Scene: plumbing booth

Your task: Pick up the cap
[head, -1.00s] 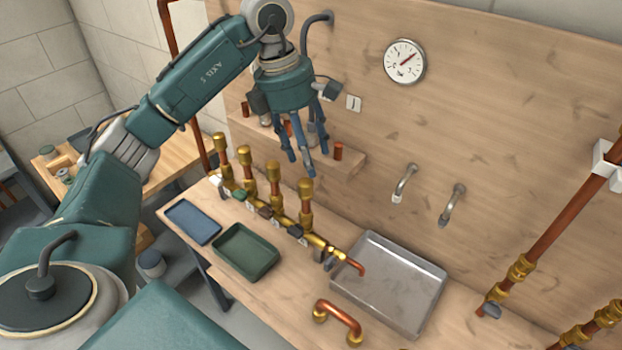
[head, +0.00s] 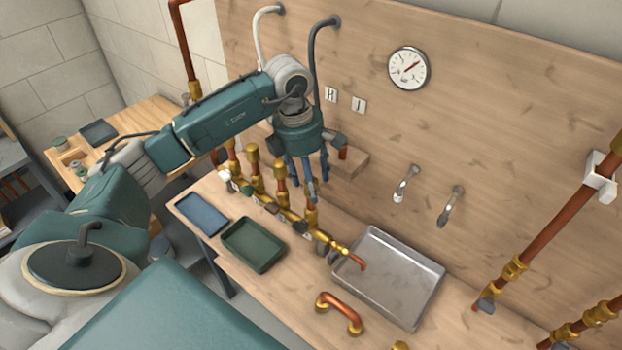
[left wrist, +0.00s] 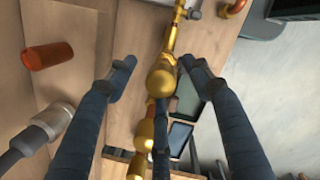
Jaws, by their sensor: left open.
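Several brass caps top the short copper risers of a brass manifold; the cap (head: 252,149) and another cap (head: 280,172) show clearly in the head view. The nearest riser's cap is partly hidden behind my fingers. My left gripper (head: 308,184) is open, pointing down, with its fingertips around or just above that riser's top. In the left wrist view, a round brass cap (left wrist: 162,79) lies between my spread left fingers (left wrist: 158,70). I cannot tell whether any finger touches it. More brass caps (left wrist: 144,133) line up below it. My right gripper is not in view.
A blue tray (head: 202,213), a green tray (head: 253,245), a metal basin (head: 390,277) and a copper bend (head: 340,310) are on the bench. The front bench has free room.

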